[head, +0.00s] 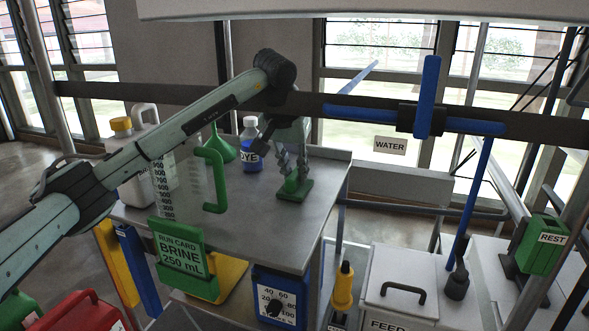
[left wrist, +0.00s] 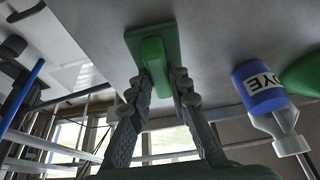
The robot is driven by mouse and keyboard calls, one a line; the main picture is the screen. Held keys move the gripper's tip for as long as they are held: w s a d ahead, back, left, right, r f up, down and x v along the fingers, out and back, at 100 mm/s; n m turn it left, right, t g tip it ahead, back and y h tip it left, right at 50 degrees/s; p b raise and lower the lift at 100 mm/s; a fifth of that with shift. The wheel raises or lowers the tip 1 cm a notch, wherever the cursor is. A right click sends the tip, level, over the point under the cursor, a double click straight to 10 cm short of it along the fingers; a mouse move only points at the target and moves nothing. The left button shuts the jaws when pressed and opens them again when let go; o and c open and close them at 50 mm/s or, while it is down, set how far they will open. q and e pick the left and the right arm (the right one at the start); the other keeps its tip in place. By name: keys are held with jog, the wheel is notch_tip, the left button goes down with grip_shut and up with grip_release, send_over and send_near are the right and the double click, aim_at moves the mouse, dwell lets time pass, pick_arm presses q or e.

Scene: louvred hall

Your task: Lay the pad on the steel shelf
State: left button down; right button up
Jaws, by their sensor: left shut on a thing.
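The green pad (head: 294,190) is a flat plate with a raised grip block. It is at the right part of the grey steel shelf (head: 252,222), near the shelf's right edge. My left gripper (head: 292,174) points down with its fingers closed on the pad's grip block. In the left wrist view the pad (left wrist: 152,48) lies flat against or very close over the shelf surface; I cannot tell whether it touches. The left fingers (left wrist: 162,85) stand on both sides of the block. My right gripper is in neither view.
A dye bottle (head: 250,145), a green funnel (head: 221,147), a clear measuring jug (head: 197,180) and a white yellow-capped container (head: 135,150) stand left of the pad. A green run card (head: 180,255) is at the front edge. A dark rail (head: 350,112) crosses behind.

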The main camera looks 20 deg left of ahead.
aim_at(295, 172)
pick_arm(q)
jog(key=c, duration=1.4)
grip_release()
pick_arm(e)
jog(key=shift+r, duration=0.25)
pick_arm(q)
jog(key=shift+r, duration=0.4)
jog(key=v, duration=0.3)
jog(key=shift+f, duration=0.1)
jog(key=s+b, duration=0.1)
jog(key=s, duration=0.5)
jog(key=s+b, duration=0.1)
jog(key=s, duration=0.5)
jog(key=shift+a+f, duration=0.15)
jog(key=shift+f, duration=0.05)
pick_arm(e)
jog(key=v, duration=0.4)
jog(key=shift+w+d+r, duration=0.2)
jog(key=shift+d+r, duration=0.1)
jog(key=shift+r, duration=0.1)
